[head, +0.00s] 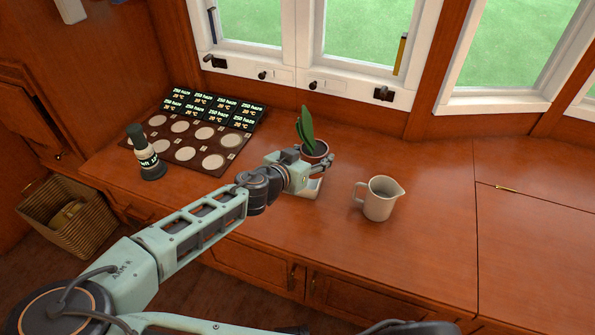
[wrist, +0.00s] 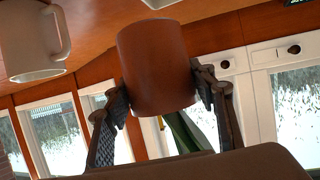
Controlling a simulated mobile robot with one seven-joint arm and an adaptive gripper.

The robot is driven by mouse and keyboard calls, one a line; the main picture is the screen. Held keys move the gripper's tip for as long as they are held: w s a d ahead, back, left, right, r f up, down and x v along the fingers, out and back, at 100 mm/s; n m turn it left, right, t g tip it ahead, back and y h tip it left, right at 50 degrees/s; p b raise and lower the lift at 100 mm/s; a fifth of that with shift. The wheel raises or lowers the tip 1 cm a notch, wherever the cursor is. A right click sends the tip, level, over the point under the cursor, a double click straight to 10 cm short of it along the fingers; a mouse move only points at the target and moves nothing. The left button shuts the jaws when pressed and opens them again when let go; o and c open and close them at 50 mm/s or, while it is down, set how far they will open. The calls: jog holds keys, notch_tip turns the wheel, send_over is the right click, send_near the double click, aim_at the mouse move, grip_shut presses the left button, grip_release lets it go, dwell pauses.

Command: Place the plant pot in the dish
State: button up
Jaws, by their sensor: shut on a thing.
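The plant pot (head: 315,152) is reddish brown with tall green leaves, upright in the head view. My gripper (head: 322,165) is shut on the pot from its left side. In the wrist view, which is upside down, the fingers (wrist: 160,95) press on both sides of the pot (wrist: 155,70). A pale, square-looking dish (head: 313,189) lies on the counter just under the pot and gripper, mostly hidden by them. A sliver of pale rim (wrist: 160,4), likely the dish, shows beyond the pot's base in the wrist view. The pot appears slightly above the dish.
A cream jug (head: 380,198) stands to the right; it also shows in the wrist view (wrist: 30,40). Windows stand behind. The counter's right side is clear.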

jog(key=w+a+f, duration=0.1)
jog(key=f, duration=0.1)
jog(key=w+a+f+b, duration=0.1)
jog(key=w+f, duration=0.1)
jog(key=w+a+f+b, duration=0.1)
jog(key=w+a+f, duration=0.1)
jog(key=shift+f, duration=0.15)
jog(key=shift+w+f+b, duration=0.15)
jog(key=shift+f+b, duration=0.65)
jog(key=shift+f, duration=0.85)
jog(key=shift+f, duration=0.1)
jog(key=o, duration=1.6)
jog(key=p+v, duration=0.2)
jog(key=v, duration=1)
jog(key=shift+p, duration=0.35)
